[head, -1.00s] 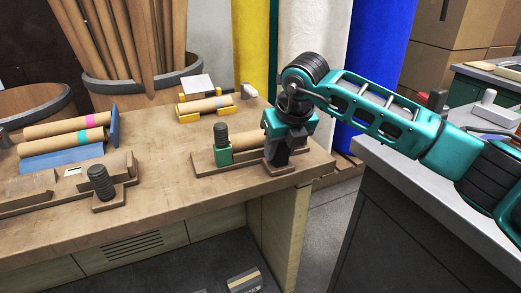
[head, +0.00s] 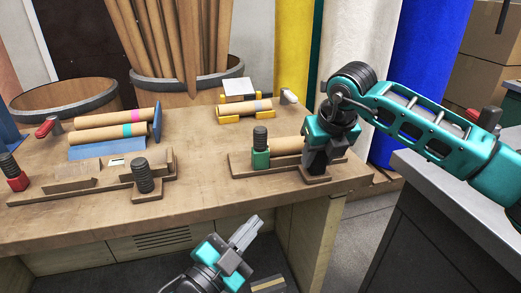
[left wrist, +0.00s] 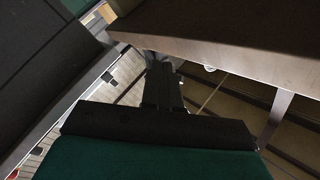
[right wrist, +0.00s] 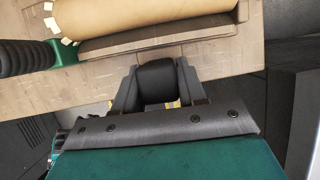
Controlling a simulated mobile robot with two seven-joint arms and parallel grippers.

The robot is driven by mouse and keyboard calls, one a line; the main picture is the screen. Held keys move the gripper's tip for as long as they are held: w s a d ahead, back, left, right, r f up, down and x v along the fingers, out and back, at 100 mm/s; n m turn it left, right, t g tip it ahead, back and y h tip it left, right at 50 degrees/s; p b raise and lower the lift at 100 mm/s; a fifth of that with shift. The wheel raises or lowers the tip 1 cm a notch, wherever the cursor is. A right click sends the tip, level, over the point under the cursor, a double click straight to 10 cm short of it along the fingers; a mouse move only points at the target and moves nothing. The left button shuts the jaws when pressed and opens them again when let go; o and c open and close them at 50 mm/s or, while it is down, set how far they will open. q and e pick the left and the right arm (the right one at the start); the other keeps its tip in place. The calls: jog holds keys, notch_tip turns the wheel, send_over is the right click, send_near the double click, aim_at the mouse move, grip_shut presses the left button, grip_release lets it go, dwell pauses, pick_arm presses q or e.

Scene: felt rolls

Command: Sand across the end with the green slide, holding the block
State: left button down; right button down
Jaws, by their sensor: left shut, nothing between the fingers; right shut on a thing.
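The green slide (head: 260,158), with a black ribbed handle, stands at the left end of the right-hand wooden jig (head: 240,170). A tan roll (head: 287,146) lies to its right; the right wrist view shows white tabs on the roll's end beside the green slide (right wrist: 66,50). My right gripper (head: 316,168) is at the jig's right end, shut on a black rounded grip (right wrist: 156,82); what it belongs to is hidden. My left gripper (head: 246,232) is shut and empty, low in front of the bench. I cannot make out a separate sanding block.
Another jig (head: 90,180) with a red slide (head: 17,182) and a black ribbed handle (head: 143,176) is at left. Behind are rolls with pink and teal bands (head: 118,132), a roll on yellow supports (head: 245,107) and tubs. The bench front edge (head: 200,215) lies above my left gripper.

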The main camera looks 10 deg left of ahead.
pick_arm(q)
jog(key=w+d+r+m+g+h, duration=0.3)
jog(key=r+m+g, duration=0.2)
jog(key=r+m, duration=0.45)
jog(key=w+d+r+m+g+h, duration=0.25)
jog(key=r+m+g+h, duration=0.2)
jog(key=r+m, duration=0.5)
jog(key=w+d+r+m+g+h, duration=0.2)
jog(key=d+r+m+g+h, duration=0.15)
jog(key=r+m+g, duration=0.55)
jog(key=n+t+y, duration=0.1)
jog(key=t+y, duration=0.3)
jog(key=y, duration=1.5)
send_over(260, 148)
jog(key=s, duration=0.2)
notch_tip(260, 148, down, 6)
notch_tip(260, 148, down, 9)
jog(key=shift+d, duration=0.4)
